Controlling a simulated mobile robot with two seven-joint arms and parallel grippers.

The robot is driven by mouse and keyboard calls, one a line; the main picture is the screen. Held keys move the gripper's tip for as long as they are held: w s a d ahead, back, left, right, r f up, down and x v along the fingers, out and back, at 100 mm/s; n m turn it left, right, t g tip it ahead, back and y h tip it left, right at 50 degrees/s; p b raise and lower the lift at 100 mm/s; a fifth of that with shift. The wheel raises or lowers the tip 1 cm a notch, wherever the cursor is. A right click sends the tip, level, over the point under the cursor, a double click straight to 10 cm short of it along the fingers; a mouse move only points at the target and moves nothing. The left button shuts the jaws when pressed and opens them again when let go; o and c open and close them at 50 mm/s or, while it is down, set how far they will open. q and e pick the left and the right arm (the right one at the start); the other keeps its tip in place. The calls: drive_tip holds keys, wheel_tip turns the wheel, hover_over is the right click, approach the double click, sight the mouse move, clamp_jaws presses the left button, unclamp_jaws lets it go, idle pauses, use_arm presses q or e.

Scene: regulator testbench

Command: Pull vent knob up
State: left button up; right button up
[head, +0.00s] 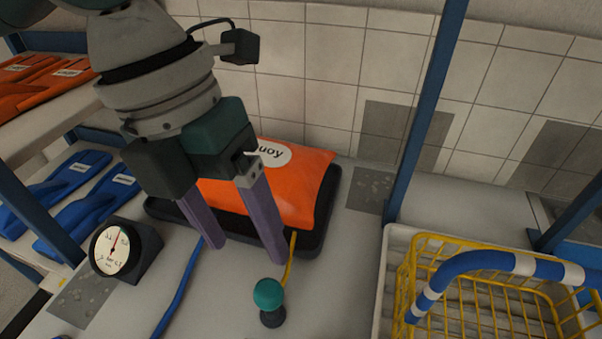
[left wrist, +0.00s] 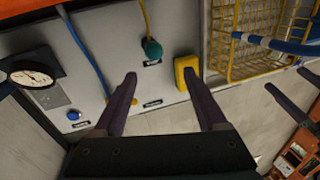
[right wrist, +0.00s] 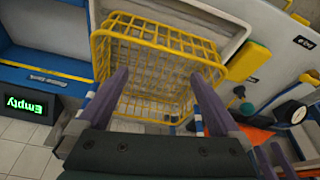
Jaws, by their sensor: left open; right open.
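A round teal knob (head: 268,294) on a short dark base stands on the grey bench top; I take it for the vent knob. It also shows in the left wrist view (left wrist: 152,48) and in the right wrist view (right wrist: 247,108). A small label beside it is too small to read. My left gripper (head: 247,252) is open and empty, fingers pointing down, and appears just behind the knob in the head view. In the left wrist view the knob lies beyond and between the fingertips, apart from them. My right gripper (right wrist: 160,75) is open and empty in front of the yellow basket.
A yellow wire basket (head: 420,262) with a blue-and-white tube (head: 470,262) stands right of the knob. An orange bag (head: 315,180) on a dark tray lies behind. A dial gauge (head: 113,249) and blue hose (head: 180,292) are left. A yellow block (left wrist: 187,72) sits near the knob.

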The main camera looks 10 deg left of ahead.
sight(264, 286)
use_arm(q)
drive_tip(key=shift+m, duration=0.5)
drive_tip(key=x, duration=0.7)
drive_tip(key=a+x, duration=0.1)
drive_tip(key=x, duration=0.2)
drive_tip(key=shift+w+f, duration=0.2)
drive_tip(key=shift+f, duration=0.25)
clamp_jaws()
drive_tip(key=shift+r, duration=0.1)
